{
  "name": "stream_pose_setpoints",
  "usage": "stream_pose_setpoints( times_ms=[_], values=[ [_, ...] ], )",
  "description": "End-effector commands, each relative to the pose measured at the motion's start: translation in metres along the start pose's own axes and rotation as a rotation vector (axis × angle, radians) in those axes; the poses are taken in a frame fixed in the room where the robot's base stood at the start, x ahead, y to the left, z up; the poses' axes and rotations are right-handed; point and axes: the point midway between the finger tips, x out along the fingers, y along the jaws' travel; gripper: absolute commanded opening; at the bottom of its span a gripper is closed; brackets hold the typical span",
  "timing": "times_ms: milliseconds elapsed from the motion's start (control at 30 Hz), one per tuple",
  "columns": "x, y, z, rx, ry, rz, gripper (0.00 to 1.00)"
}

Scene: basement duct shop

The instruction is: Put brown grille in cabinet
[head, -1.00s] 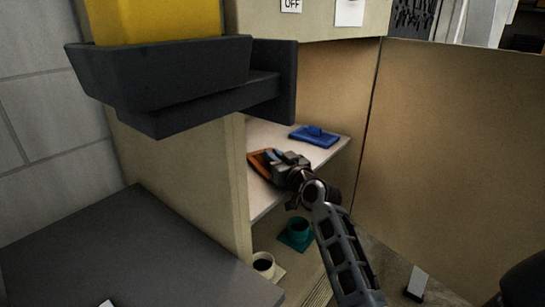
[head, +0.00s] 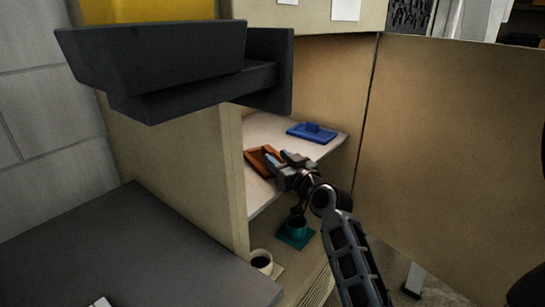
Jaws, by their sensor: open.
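The brown grille (head: 258,164) lies on the upper shelf of the open cabinet (head: 234,190), near the shelf's left side. My gripper (head: 279,157) is open at the right end of the grille, with its fingers pointing toward it. The gripper covers part of the grille's right side, and I cannot tell whether a finger touches it. A blue grille-like plate (head: 312,132) with a raised block lies farther back on the same shelf (head: 262,196).
Below the shelf are a teal round piece on a square base (head: 296,229) and a cream one (head: 262,262). The cabinet door (head: 460,150) stands open at right. A dark bin (head: 150,60) juts out at upper left. A dark tabletop (head: 120,250) is at lower left.

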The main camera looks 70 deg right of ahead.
Motion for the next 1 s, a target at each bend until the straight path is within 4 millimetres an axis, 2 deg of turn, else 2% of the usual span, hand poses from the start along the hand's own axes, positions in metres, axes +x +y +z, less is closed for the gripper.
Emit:
stream_pose_setpoints(
  times_ms=[33, 200, 400, 600, 1000],
  values=[
    [-0.012, 0.0, 0.004, 0.0, -0.002, 0.0, 0.43],
    [-0.046, -0.001, 0.003, 0.0, -0.001, 0.0, 0.43],
    [-0.072, 0.0, 0.002, 0.001, -0.001, -0.001, 0.43],
    [-0.081, 0.0, 0.0, 0.001, 0.0, 0.0, 0.43],
    [-0.081, -0.001, 0.001, 0.001, -0.001, -0.001, 0.43]
  ],
)
